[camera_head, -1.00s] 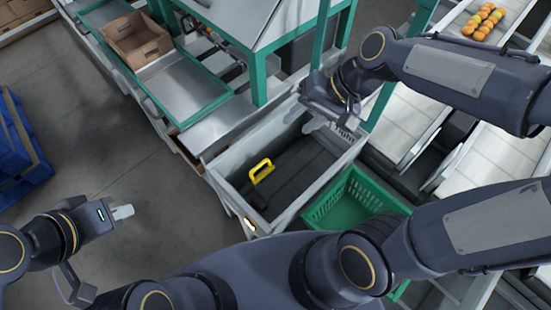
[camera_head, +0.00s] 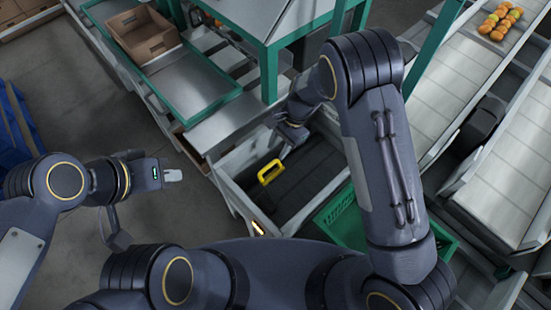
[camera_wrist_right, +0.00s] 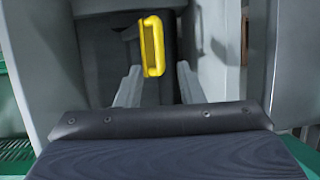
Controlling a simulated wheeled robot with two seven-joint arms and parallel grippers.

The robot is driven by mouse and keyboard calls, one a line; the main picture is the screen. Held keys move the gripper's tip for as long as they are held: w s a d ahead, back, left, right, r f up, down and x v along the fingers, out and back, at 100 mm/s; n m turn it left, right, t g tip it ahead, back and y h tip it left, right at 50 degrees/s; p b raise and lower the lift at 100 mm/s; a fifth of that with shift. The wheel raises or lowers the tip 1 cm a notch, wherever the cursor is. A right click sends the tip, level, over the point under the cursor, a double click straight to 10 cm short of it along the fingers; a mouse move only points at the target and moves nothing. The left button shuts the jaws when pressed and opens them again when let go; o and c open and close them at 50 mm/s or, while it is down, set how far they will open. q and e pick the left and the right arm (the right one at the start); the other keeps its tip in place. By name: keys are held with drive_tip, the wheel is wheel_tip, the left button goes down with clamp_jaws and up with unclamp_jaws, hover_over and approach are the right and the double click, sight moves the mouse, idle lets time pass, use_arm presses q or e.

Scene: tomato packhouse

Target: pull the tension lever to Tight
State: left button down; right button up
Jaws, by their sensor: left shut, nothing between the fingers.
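The tension lever has a yellow loop handle (camera_head: 270,172), which stands up inside a grey-walled bay (camera_head: 240,200) with a dark floor. No Tight marking is legible. My right gripper (camera_head: 287,150) reaches down into the bay just above and right of the handle, partly hidden by its own wrist. In the right wrist view the yellow handle (camera_wrist_right: 152,46) is upright ahead, in line with the gap between my two parted fingers (camera_wrist_right: 158,84). They do not appear to touch it. My left gripper (camera_head: 172,175) is shut and empty, over the floor left of the bay.
A green crate (camera_head: 345,215) stands right of the bay, partly behind my right arm. A cardboard box (camera_head: 142,35) sits on a metal bench at upper left. Blue crates (camera_head: 14,130) stand at the left edge.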

sight(270, 164)
drive_tip(key=x, duration=0.6)
drive_tip(key=shift+c, duration=0.2)
clamp_jaws()
